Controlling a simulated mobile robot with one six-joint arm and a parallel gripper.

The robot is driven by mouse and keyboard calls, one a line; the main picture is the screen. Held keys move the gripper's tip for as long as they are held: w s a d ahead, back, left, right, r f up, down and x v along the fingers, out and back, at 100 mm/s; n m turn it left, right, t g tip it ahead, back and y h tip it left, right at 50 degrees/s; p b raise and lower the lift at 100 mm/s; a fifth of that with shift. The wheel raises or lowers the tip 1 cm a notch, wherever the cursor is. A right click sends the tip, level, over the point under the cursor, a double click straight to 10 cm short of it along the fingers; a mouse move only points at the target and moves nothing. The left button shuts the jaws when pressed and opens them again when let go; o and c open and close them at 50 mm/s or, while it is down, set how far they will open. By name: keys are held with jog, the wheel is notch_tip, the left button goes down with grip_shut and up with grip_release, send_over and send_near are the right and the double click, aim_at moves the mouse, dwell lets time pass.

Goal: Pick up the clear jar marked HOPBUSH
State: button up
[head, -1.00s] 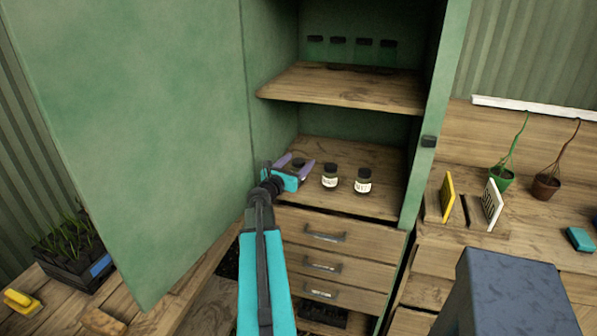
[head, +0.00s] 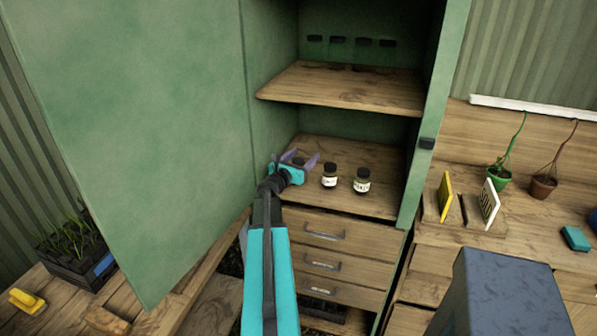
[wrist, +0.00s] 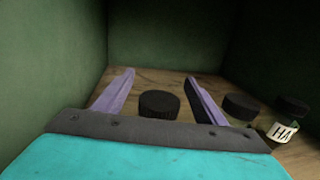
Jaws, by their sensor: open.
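Three dark-lidded jars stand in a row on the lower cabinet shelf. The left jar (head: 298,162) is mostly hidden by my gripper in the head view; its black lid (wrist: 159,104) lies between my fingers in the wrist view, and its label is hidden. The middle jar (head: 329,181) and right jar (head: 362,187) have pale labels too small to read in the head view. In the wrist view, the far-right jar (wrist: 283,130) shows "HA". I cannot tell which jar is marked HOPBUSH. My gripper (head: 303,156) is open, with fingers either side of the left jar's lid, apart from it.
The green cabinet's open door (head: 140,130) and inner left wall are close to my arm. An upper shelf (head: 345,88) overhangs the jars. Drawers (head: 322,262) are below. A bench at right holds signs and potted plants.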

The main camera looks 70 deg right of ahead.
jog(key=shift+c, duration=0.5)
jog(key=c, duration=1.2)
jog(key=shift+r, duration=0.25)
jog(key=shift+r+b, duration=0.75)
jog(key=shift+r, duration=4.05)
